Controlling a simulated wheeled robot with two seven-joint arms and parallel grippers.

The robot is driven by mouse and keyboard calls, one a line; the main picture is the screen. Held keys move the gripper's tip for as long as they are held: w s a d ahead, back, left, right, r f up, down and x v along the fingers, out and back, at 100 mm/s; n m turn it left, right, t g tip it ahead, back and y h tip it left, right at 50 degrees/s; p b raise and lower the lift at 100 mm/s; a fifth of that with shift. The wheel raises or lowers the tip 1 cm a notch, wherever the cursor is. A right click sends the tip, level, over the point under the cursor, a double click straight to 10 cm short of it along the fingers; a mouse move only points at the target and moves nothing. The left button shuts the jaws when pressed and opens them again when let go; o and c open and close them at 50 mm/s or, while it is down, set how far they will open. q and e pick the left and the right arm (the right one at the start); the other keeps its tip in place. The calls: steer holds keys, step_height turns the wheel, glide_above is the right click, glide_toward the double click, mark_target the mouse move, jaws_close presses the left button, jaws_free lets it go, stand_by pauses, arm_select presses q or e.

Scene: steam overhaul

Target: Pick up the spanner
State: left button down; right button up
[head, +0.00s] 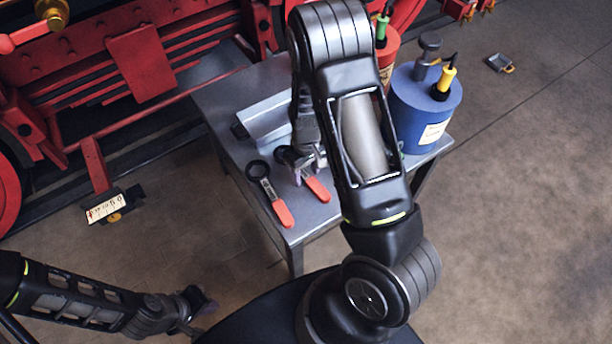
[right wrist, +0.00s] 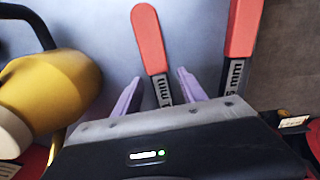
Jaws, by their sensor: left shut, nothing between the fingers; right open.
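Two spanners with orange-red handles lie on the grey table. The left one (head: 270,195) shows its dark ring end. The right one (head: 317,188) shows mainly its handle; its far end is hidden under my right gripper (head: 308,168). In the right wrist view, my open right gripper (right wrist: 158,82) has its purple fingers on either side of one spanner's (right wrist: 150,42) dark shank, apart from it. The other spanner (right wrist: 243,30) lies to the right, outside the fingers; its marking ends in "mm". My left gripper (head: 205,304) is shut and empty, low at the left, away from the table.
A blue canister (head: 425,105) with a yellow-handled tool stands at the table's right, with a red canister (head: 386,55) behind. A grey metal block (head: 263,118) lies at the back left. A yellow object (right wrist: 45,95) is close beside the right gripper. Red locomotive parts line the back.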

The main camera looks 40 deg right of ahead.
jaws_close()
stand_by(0.4)
stand_by(0.9)
